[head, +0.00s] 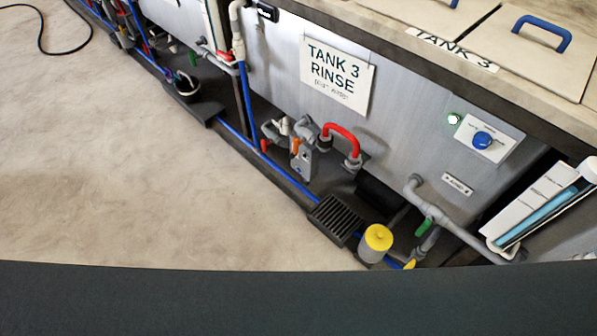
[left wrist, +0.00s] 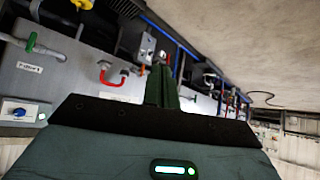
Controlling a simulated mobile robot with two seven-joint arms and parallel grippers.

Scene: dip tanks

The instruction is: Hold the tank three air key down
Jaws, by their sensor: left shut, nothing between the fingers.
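The Tank 3 Rinse front (head: 280,65) is a grey panel with a white sign. Low in front of it stands a small grey box (head: 303,163) with an orange piece on it; it may carry the air key, but its markings are too small to read. The box also shows in the left wrist view (left wrist: 147,47), just beyond and a little left of my left gripper (left wrist: 161,72). My left gripper is shut and empty, and I cannot tell whether its tips touch anything. Neither gripper shows in the head view.
A red-handled pipe loop (head: 342,133) stands beside the box. A blue knob (head: 482,140) is on the panel at right. A drain grate (head: 337,217) and a yellow-capped container (head: 376,242) lie low in front.

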